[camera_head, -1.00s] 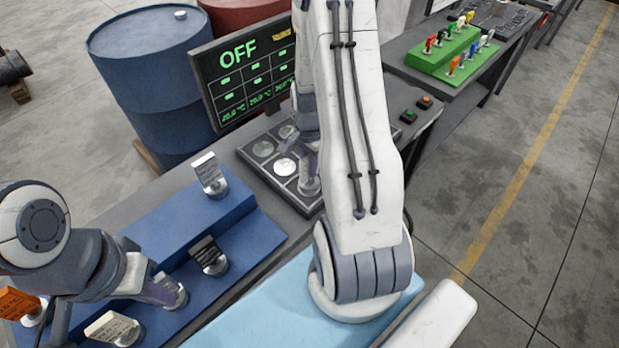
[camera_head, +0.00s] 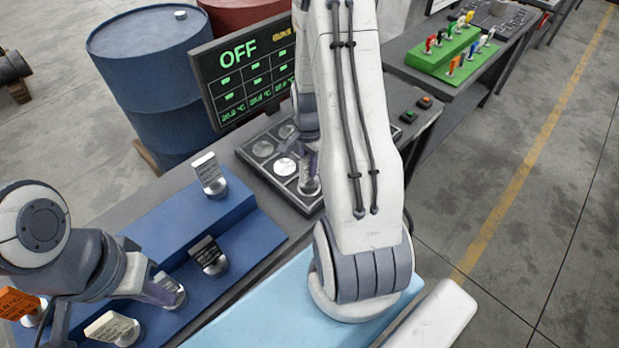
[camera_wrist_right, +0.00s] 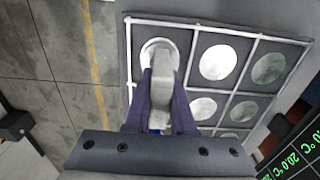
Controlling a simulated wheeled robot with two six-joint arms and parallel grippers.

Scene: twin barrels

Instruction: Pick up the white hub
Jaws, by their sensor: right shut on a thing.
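A hub with a white tag (camera_head: 208,170) stands on the upper step of the blue rack. My right gripper (camera_head: 308,172) is low over the dark tray behind my arm in the head view. In the right wrist view my right gripper (camera_wrist_right: 160,95) is shut on a pale grey-white tagged hub (camera_wrist_right: 161,62), over a round slot in a corner of the tray. My left gripper (camera_head: 158,290) is on the lower step beside a hub with a grey-white tag (camera_head: 172,284). Its fingertips are too small and covered to tell their opening.
The blue rack (camera_head: 262,238) also bears a black-tagged hub (camera_head: 208,254), a cream-tagged hub (camera_head: 112,328) and an orange-tagged hub (camera_head: 20,303). The tray (camera_head: 248,153) has several round slots. A monitor reading OFF (camera_head: 242,75) and a blue barrel (camera_head: 150,85) stand behind it.

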